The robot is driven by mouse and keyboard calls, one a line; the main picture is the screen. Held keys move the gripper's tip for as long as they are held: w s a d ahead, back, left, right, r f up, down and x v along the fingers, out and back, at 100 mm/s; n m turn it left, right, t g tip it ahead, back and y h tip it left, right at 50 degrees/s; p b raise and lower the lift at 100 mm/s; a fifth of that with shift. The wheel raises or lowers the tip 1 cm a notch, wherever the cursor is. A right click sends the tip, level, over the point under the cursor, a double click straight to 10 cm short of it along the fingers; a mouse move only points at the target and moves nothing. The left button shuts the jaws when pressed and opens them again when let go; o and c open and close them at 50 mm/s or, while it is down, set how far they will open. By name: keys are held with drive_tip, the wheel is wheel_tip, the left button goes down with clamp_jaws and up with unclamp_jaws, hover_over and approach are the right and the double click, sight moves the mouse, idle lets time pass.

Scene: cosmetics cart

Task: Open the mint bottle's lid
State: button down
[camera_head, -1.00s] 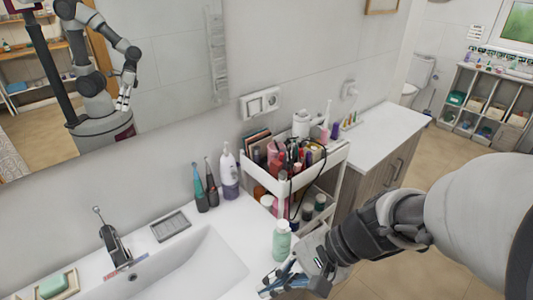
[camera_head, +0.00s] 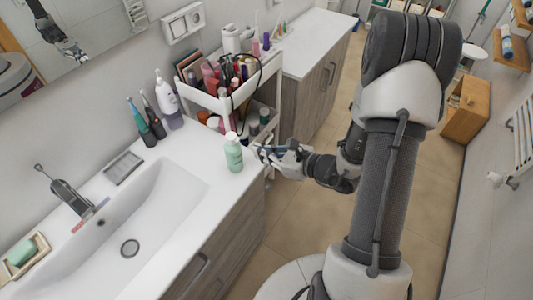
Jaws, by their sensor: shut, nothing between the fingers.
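The mint bottle (camera_head: 233,156) stands upright on the white counter near its right front edge. Its lighter lid (camera_head: 231,137) is on top; I cannot tell at this size whether it is closed. My gripper (camera_head: 262,152) is just right of the bottle, at about the height of its body, with the fingers pointing left towards it. A small gap appears between the fingertips and the bottle. The fingers are shut and hold nothing.
A white cart (camera_head: 212,98) full of cosmetics stands close behind the bottle. Two electric toothbrushes (camera_head: 146,120) and a white and purple bottle (camera_head: 168,102) stand at the wall. The sink basin (camera_head: 150,218) lies to the left. The counter between is clear.

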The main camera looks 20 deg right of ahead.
sight(239, 147)
drive_tip(key=x, duration=0.6)
drive_tip(key=shift+b, duration=0.35)
drive_tip(key=shift+d+r, duration=0.1)
drive_tip(key=shift+r, duration=0.05)
